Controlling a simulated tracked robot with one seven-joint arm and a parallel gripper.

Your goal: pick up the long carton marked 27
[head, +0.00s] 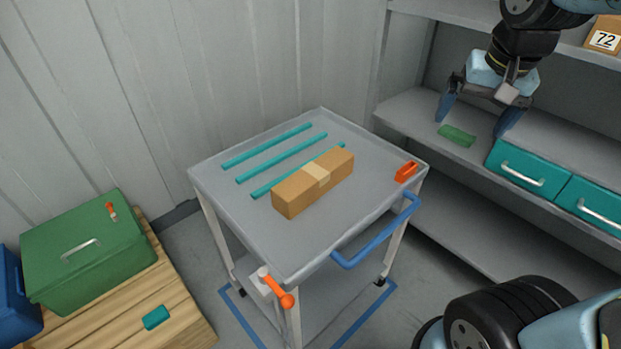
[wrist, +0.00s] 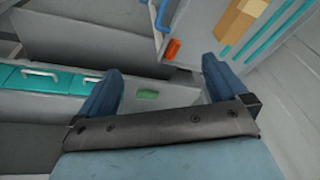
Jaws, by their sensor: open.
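A long brown carton (head: 313,183) with a paler tape band lies on top of a grey cart (head: 240,221). No number shows on its visible faces. Part of it also shows at the top right of the wrist view (wrist: 241,20). Another carton (head: 603,38), labelled 72, stands on the upper shelf at the right edge, partly cut off. My gripper (head: 474,123) is open and empty, to the right of the cart and apart from the long carton, in front of the shelving. Its two blue fingers also show in the wrist view (wrist: 162,68).
Teal strips (head: 281,158) lie behind the long carton, and an orange piece (head: 406,172) sits near the cart's right corner. A blue handle (head: 375,236) and orange lever (head: 284,298) stick out. The shelf holds a green piece (head: 457,136) and teal drawers (head: 528,170). A green box (head: 88,255) stands left.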

